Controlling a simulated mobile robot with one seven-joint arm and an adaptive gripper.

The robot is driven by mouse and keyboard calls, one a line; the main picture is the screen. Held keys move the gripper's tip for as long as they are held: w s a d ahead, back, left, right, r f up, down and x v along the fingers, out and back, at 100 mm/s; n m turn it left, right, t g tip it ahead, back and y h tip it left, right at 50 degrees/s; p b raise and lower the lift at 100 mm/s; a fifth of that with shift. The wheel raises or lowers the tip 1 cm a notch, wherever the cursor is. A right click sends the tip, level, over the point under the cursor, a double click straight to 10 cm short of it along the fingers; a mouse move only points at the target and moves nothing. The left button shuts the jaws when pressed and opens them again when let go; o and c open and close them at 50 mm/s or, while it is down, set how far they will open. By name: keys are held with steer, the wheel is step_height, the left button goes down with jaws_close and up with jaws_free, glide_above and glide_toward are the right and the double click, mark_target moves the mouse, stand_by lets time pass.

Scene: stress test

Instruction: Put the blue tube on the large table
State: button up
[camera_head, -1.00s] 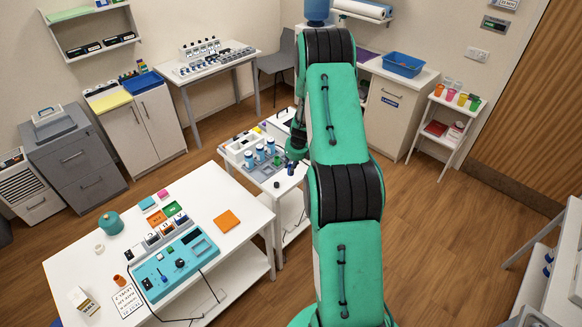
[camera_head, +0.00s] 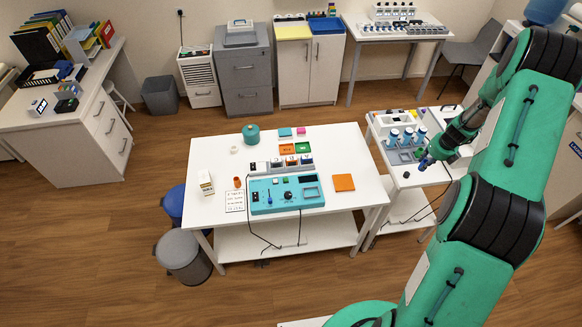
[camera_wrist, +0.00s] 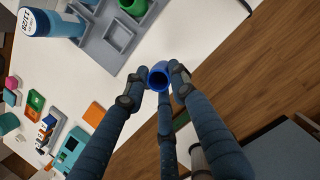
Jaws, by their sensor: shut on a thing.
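My gripper (camera_wrist: 157,88) has its fingers closed around a blue tube (camera_wrist: 159,77), whose open round end faces the wrist camera. In the head view, my gripper (camera_head: 428,158) is over the front part of the small side table, and the dark blue tube (camera_head: 424,164) shows at its tip. The large white table (camera_head: 345,150) stands to the left of my gripper, with a wide bare area on its right part. My gripper is not above the large table.
The large table carries a teal device (camera_head: 287,195), an orange square (camera_head: 343,183), colored blocks and a teal pot (camera_head: 251,134). The side table holds a grey rack (camera_wrist: 118,35) and blue-white bottles (camera_head: 408,133). A black cable hangs off the large table's front.

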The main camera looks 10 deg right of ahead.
steer(key=w+a+f+n+y+b, duration=0.1)
steer(key=w+a+n+b, duration=0.2)
steer(key=w+a, duration=0.7)
steer(key=w+a+f+n+b, duration=0.1)
steer(key=w+a+n+b, duration=0.3)
steer(key=a, duration=1.2)
steer(key=w+a+f+n+y+b, duration=0.1)
steer(key=w+a+n+b, duration=0.1)
steer(key=w+a, duration=0.85)
steer(key=s+a+n+g+b, duration=0.1)
steer(key=s+a+n+b, duration=0.1)
steer(key=a, duration=2.1)
steer(key=s+a+n+g+y+b, duration=0.1)
steer(key=a+n+b, duration=0.4)
steer(key=a, duration=1.8)
steer(key=shift+s+a+n, duration=0.4)
steer(key=shift+s+n, duration=0.05)
steer(key=shift+n, duration=0.15)
steer(key=shift+f+b, duration=0.25)
steer(key=shift+b, duration=0.05)
steer(key=shift+f+b, duration=0.45)
steer(key=shift+f, duration=2.55)
steer(key=shift+f+b, duration=0.3)
steer(key=shift+f, duration=1.55)
steer(key=shift+f, duration=0.15)
